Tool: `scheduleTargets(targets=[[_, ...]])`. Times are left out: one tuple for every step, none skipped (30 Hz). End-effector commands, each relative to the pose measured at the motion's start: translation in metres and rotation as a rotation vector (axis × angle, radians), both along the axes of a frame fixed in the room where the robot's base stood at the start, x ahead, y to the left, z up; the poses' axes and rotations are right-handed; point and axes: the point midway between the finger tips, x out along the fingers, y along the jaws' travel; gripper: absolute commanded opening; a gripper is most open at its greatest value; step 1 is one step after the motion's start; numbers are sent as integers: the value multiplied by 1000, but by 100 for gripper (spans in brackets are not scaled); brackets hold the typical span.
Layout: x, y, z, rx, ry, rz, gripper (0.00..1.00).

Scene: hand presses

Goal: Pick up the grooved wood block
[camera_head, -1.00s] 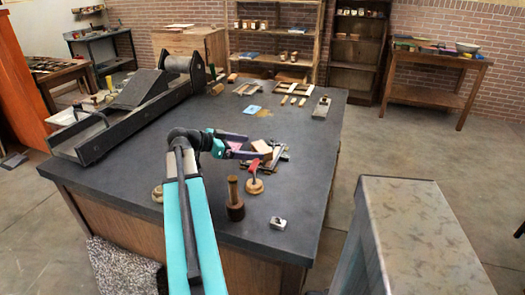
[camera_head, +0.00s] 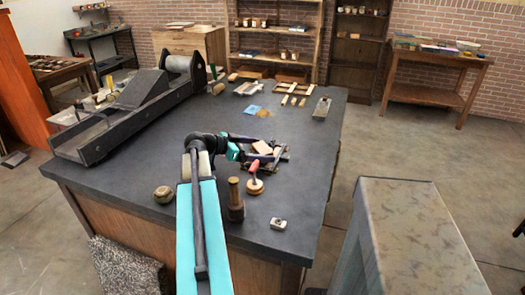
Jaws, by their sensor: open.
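A small pinkish-tan wood block (camera_head: 262,147) shows on the dark table, among dark and pale strips. It looks like the grooved wood block, but its groove is too small to make out. My gripper (camera_head: 268,155) is low at the block from the left, with its dark fingers apart. The fingers and the strips overlap in the picture, so I cannot tell whether the fingers touch the block. Part of the block's lower side is hidden.
A red-handled round tool (camera_head: 256,180), a wooden mallet (camera_head: 235,205) and a small metal piece (camera_head: 278,223) stand close in front. A round wooden piece (camera_head: 163,194) is left of my arm. The big press (camera_head: 125,110) fills the left side.

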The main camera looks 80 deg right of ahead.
Motion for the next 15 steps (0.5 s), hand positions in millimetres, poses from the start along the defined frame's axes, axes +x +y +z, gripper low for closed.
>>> scheduleTargets(targets=[[-5, -3, -1, 0, 0, -1, 92], [-7, -5, -2, 0, 0, -1, 92], [-9, -6, -4, 1, 1, -1, 92], [-10, -7, -4, 1, 1, -1, 92], [-11, -7, -5, 1, 1, -1, 92], [-12, -8, -6, 0, 0, -1, 92], [-12, -8, -6, 0, 0, 0, 92], [-12, -8, -6, 0, 0, 0, 92], [-12, -8, -6, 0, 0, 0, 92], [-13, -8, -6, 0, 0, 0, 92], [-13, -8, -6, 0, 0, -1, 92], [-13, -8, -6, 0, 0, -1, 92], [-13, -8, -6, 0, 0, -1, 92], [-13, -9, -6, 0, 0, -1, 92], [-13, -8, -6, 0, 0, -1, 92]])
